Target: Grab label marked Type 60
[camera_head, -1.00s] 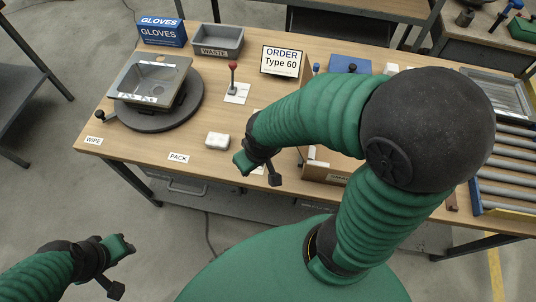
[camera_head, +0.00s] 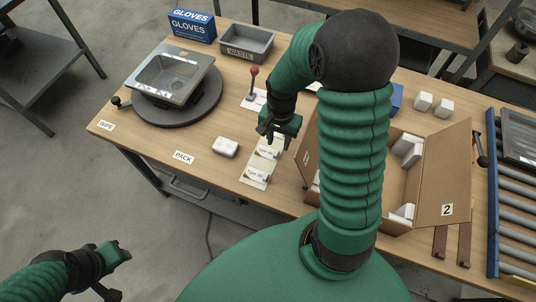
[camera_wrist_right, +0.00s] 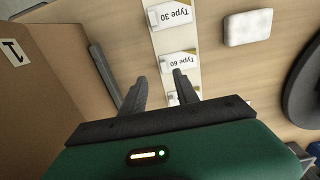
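A pale strip (camera_head: 249,183) on the table holds white labels in a row. The Type 60 label (camera_head: 267,153) lies in the middle of it, upside down in the right wrist view (camera_wrist_right: 176,62). The Type 30 label (camera_head: 255,174) is nearer the table's front edge. A further label (camera_wrist_right: 173,98) is partly hidden between my right fingers.
An open cardboard box (camera_head: 443,195) with white blocks stands right of the strip. A white block (camera_head: 225,147) lies left of it. A red-knobbed lever (camera_head: 253,84) stands behind. A sink (camera_head: 172,77) sits on a dark turntable (camera_head: 178,112). The ORDER sign is hidden now.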

